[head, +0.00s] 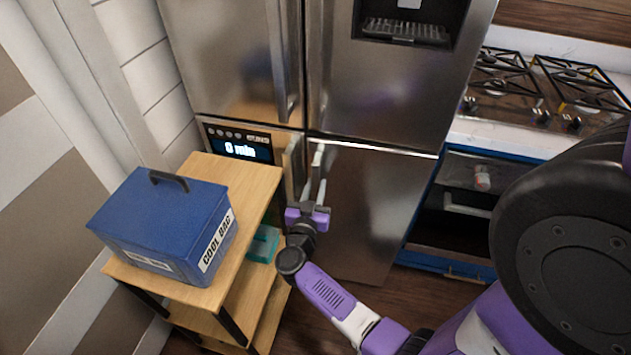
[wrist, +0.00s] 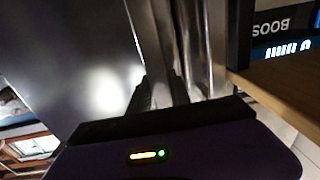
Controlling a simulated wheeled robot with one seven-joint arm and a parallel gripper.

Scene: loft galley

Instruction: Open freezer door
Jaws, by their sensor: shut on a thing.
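The stainless steel fridge-freezer stands at the back in the head view. Its lower right door (head: 362,215) is a plain steel panel. A bright strip runs along that door's top edge; I cannot tell for sure whether the door is ajar. The upright door handle (head: 319,163) is at its left edge. My gripper (head: 312,203) is shut on the lower part of this handle. In the wrist view the handle (wrist: 165,45) runs down between my dark fingers (wrist: 168,97), with the steel door on its left. The fingers partly hide the grip.
A wooden cart (head: 245,200) stands close left of my gripper, with a blue cool bag (head: 160,225) on top and a teal container (head: 264,244) below. Behind it a dark panel (head: 235,147) reads "0 min". A stove (head: 540,90) over an open oven (head: 455,215) is right.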

